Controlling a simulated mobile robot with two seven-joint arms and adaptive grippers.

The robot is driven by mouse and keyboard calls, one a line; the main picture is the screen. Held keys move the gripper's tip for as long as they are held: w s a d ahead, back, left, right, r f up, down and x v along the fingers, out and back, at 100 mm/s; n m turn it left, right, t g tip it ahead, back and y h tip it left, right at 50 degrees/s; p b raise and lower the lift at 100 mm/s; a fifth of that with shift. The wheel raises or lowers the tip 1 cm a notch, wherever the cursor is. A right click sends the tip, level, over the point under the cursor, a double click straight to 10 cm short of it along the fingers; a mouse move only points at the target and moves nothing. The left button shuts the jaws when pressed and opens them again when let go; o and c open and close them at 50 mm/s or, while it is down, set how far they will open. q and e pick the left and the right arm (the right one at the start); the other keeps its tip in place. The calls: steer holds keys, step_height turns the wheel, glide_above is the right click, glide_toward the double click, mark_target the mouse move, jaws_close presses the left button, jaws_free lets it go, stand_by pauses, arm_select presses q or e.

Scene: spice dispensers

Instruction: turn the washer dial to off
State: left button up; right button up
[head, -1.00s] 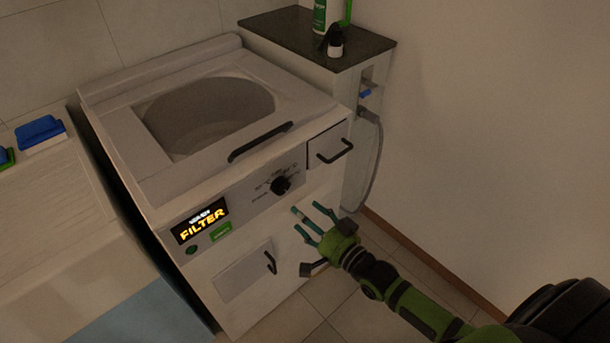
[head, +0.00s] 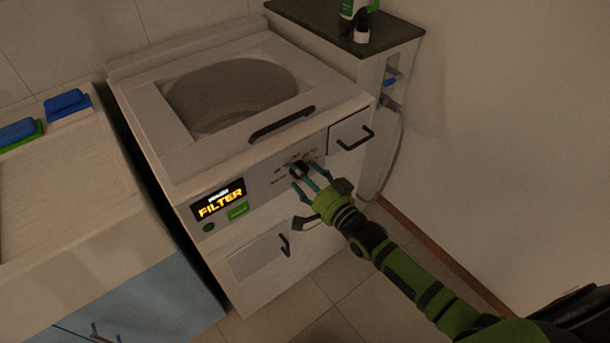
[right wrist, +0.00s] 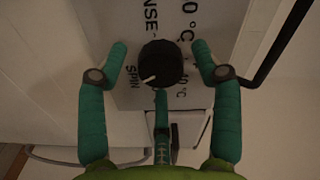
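The white washer (head: 180,165) stands at the centre of the head view, its display lit with "FILTER". Its black dial (head: 298,168) is on the front panel and is partly covered by my right gripper. In the right wrist view the dial (right wrist: 161,64) has a pale pointer mark toward its lower left, near the word "SPIN". My right gripper (head: 307,177) is at the dial. Its teal fingers (right wrist: 160,66) are spread on either side of the dial with gaps, and a third finger is below it. My left gripper is not in view.
A black bar handle (head: 282,124) is just above the dial, and a drawer with a black handle (head: 356,138) is to its right. A green button (head: 238,210) sits below the display. A sink counter (head: 60,200) is on the left.

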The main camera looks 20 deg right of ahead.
steer(key=c, duration=0.9)
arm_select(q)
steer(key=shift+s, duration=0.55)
arm_select(e)
steer(key=shift+n, duration=0.3)
steer(key=shift+d+f+n, duration=0.1)
steer(key=shift+d+n, duration=0.05)
steer(key=shift+n, duration=14.35)
